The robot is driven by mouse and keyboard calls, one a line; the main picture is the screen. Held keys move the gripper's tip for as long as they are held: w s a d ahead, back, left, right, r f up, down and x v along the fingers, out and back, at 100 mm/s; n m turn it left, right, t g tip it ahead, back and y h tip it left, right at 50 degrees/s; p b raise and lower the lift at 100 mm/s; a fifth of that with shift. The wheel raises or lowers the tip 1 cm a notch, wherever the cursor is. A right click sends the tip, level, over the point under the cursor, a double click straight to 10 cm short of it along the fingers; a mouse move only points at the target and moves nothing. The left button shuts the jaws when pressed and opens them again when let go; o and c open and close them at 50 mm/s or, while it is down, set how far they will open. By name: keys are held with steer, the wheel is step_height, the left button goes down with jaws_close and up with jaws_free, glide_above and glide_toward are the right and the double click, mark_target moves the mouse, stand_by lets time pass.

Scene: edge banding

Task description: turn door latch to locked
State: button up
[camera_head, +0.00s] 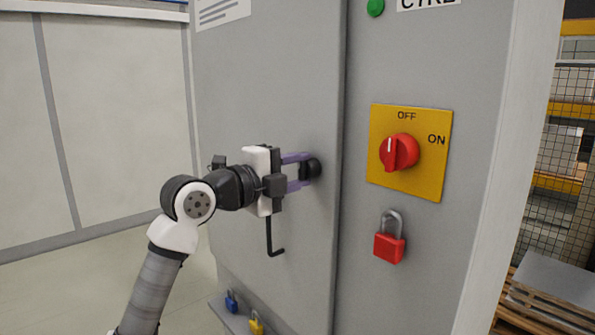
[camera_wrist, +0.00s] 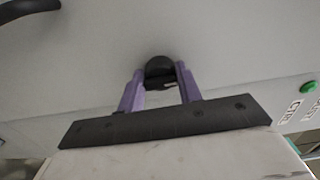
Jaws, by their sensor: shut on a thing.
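The door latch (camera_head: 312,168) is a small black knob on the grey cabinet door (camera_head: 265,85), near the door's right edge. My gripper (camera_head: 303,172) reaches it from the left, and its two purple fingers are shut on the latch. In the wrist view the round black latch (camera_wrist: 159,70) sits between the purple fingertips of my gripper (camera_wrist: 160,82). The fingers and the gripper body hide part of the latch, and I cannot tell which way it is turned.
Right of the door seam are a red rotary switch (camera_head: 399,152) on a yellow plate, pointing to OFF, and a red padlock (camera_head: 389,245). A black L-shaped handle (camera_head: 271,240) hangs below my gripper. Blue (camera_head: 231,301) and yellow (camera_head: 256,323) padlocks sit on a low ledge. The floor at left is clear.

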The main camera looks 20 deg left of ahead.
steer(key=o, duration=1)
steer(key=shift+a, duration=0.1)
steer(key=b+v, duration=0.3)
steer(key=v, duration=1)
steer(key=shift+s+a+b, duration=0.15)
steer(key=shift+s+b, duration=0.2)
